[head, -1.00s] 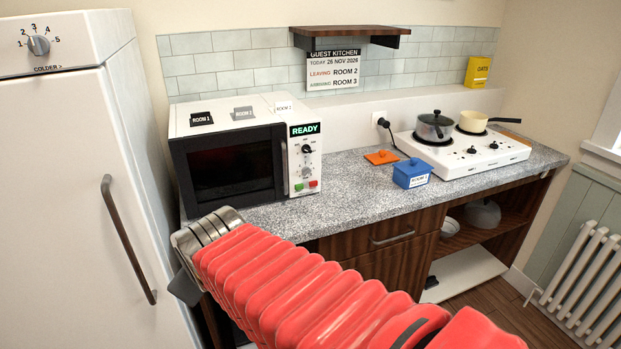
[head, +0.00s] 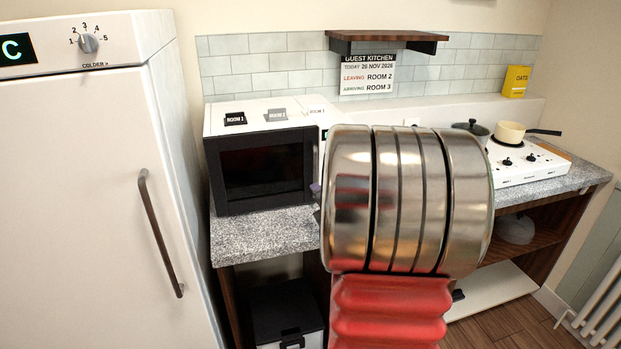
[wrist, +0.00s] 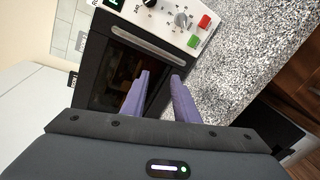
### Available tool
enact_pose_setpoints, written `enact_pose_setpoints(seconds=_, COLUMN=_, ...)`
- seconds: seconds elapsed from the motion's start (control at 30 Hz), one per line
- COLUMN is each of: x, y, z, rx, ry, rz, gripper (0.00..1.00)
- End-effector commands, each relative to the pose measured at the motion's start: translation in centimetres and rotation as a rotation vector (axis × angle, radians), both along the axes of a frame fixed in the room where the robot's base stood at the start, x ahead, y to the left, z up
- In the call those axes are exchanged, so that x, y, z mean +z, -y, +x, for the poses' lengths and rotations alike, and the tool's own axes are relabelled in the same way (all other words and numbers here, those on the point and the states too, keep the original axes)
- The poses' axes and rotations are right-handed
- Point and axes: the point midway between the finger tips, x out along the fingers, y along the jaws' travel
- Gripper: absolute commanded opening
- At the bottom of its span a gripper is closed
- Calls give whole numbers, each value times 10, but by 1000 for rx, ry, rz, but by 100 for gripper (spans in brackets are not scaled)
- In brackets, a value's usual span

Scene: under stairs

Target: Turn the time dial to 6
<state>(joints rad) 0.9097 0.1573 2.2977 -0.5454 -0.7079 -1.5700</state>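The microwave (head: 265,165) stands on the left of the counter, its door shut. In the head view my arm covers nearly all of its control panel. In the wrist view the panel shows tilted at the top, with a black dial (wrist: 149,3), a grey dial (wrist: 181,18), a red button (wrist: 205,21) and a green button (wrist: 194,41). The dial labels are too small to read. My gripper (wrist: 160,75) has two purple fingers apart with nothing between them, in front of the microwave door and handle, short of the dials. In the head view it is mostly hidden.
A white fridge (head: 85,190) with a handle and its own numbered dial (head: 88,43) stands at the left. A shelf (head: 385,38) is above the counter. A hob (head: 530,165) with a dark pot and a cream pan (head: 510,132) stands at the right.

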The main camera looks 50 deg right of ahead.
Motion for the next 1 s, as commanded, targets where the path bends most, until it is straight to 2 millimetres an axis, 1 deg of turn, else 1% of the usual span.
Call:
enact_pose_setpoints(seconds=0.03, x=-8, y=16, z=-8, rx=5, ry=-9, rz=-50, gripper=27)
enact_pose_setpoints(seconds=0.2, x=-24, y=54, z=-35, rx=46, ry=-23, rz=-260, gripper=27)
enact_pose_setpoints(seconds=0.3, x=-32, y=70, z=-51, rx=60, ry=-28, rz=-364, gripper=27)
enact_pose_setpoints(seconds=0.37, x=-35, y=77, z=-59, rx=65, ry=-28, rz=-414, gripper=27)
enact_pose_setpoints(seconds=0.47, x=-37, y=83, z=-68, rx=69, ry=-28, rz=-473, gripper=27)
enact_pose_setpoints(seconds=0.57, x=-38, y=85, z=-71, rx=72, ry=-28, rz=-497, gripper=27)
enact_pose_setpoints(seconds=0.87, x=-38, y=85, z=-71, rx=73, ry=-28, rz=-498, gripper=27)
enact_pose_setpoints(seconds=1.0, x=-38, y=86, z=-67, rx=74, ry=-28, rz=-498, gripper=27)
